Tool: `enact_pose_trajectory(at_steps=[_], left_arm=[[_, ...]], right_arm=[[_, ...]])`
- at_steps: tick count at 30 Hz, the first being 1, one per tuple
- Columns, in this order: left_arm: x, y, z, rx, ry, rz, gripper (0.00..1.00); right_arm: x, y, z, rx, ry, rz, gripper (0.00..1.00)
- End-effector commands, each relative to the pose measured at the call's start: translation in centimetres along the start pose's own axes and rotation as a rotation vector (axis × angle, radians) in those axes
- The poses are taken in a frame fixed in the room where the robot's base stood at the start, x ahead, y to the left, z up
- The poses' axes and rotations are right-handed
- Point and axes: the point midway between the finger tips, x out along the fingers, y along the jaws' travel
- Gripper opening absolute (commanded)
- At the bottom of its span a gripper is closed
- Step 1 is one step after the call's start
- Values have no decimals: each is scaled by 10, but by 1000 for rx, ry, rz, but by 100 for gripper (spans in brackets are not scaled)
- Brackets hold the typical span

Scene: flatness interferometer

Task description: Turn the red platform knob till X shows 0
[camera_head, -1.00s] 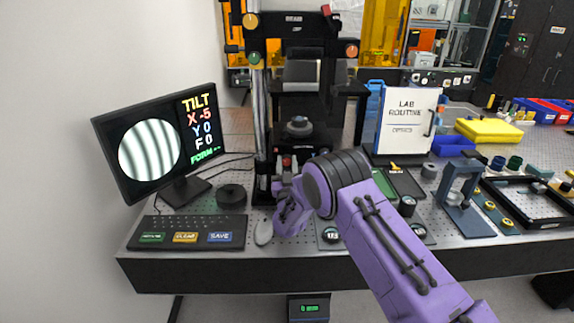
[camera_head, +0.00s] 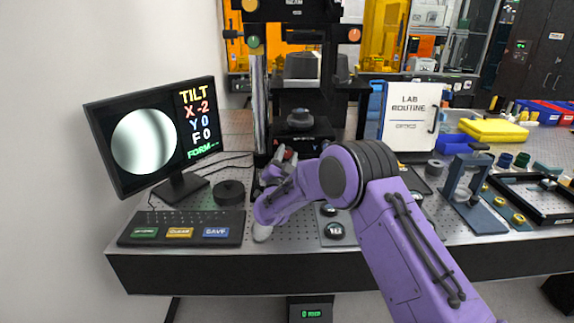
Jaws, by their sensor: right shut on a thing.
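The monitor (camera_head: 147,143) at the left reads TILT, X -2, Y 0, F 0, with a FORM line below. Its round picture shows broad, soft light and dark bands. The interferometer (camera_head: 300,60) stands at the middle back, with a dark round part on its platform (camera_head: 299,118). My purple right arm comes in from the lower right. Its gripper (camera_head: 279,158) is at the base of the instrument, shut on the red platform knob. The knob is mostly hidden by the gripper, and the fingertips are small in view. My left gripper is not in view.
A keyboard (camera_head: 182,222) with coloured keys and a black round puck (camera_head: 230,192) lie left of my arm.

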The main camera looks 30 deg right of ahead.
Motion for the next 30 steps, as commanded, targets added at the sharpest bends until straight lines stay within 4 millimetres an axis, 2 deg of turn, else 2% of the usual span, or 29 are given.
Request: enact_pose_trajectory(at_steps=[3,15,30], left_arm=[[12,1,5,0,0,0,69],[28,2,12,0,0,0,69],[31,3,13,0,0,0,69]], right_arm=[[-1,2,4,91,-2,39,7],[-1,-1,2,316,-4,130,7],[0,-3,0,382,-3,157,7]])
